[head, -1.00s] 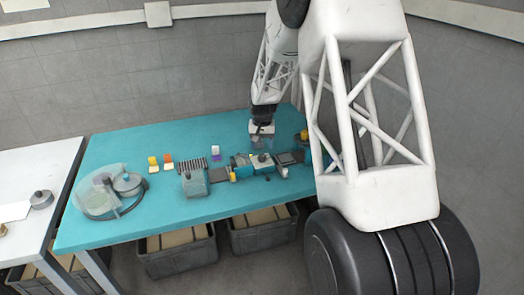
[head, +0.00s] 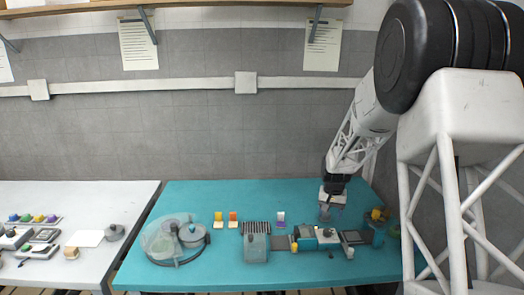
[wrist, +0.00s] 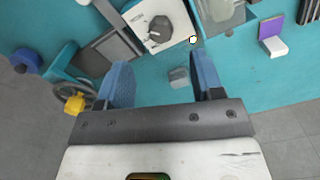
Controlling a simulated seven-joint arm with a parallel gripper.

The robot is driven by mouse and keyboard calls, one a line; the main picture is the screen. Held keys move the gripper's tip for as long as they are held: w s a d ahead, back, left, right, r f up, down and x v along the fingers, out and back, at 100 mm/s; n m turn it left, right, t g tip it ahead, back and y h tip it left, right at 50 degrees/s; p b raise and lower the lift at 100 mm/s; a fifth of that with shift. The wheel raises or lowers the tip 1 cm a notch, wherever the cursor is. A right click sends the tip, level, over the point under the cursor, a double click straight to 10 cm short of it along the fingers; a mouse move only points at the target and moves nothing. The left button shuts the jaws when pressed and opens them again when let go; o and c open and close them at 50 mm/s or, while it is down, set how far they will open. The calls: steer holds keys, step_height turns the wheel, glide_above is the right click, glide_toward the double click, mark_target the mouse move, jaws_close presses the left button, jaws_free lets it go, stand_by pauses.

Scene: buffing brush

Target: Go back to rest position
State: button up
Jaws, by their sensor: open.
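My gripper (head: 331,207) hangs above the right part of the teal table (head: 200,278), at the end of my white lattice arm. In the wrist view, my gripper (wrist: 163,82) has its two blue fingers wide apart. A small grey block (wrist: 179,77) shows between the fingers; whether it touches them I cannot tell. Below lies a white unit with a dark knob (wrist: 159,29), apart from the fingers.
A round clear-covered machine (head: 175,239) stands at the table's left. Grey-teal machines (head: 256,245) line the middle and right. Small yellow (head: 219,217), orange (head: 233,217) and purple (head: 281,217) pieces stand behind. A white table (head: 70,210) is at left.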

steer(key=s+a+r+n+t, duration=0.1)
steer(key=s+a+r, duration=0.2)
steer(key=s+r, duration=0.65)
steer(key=s+a+r+n, duration=0.1)
steer(key=s+a+r, duration=0.45)
steer(key=s, duration=0.75)
steer(key=s+a+r+n, duration=0.1)
steer(key=s, duration=1.2)
steer(key=s+a+r+t, duration=0.1)
steer(key=s+r, duration=0.1)
steer(key=s, duration=1.1)
steer(key=shift+s+r+n+t, duration=0.2)
steer(key=shift+s+n+t, duration=0.1)
steer(key=shift+n, duration=0.1)
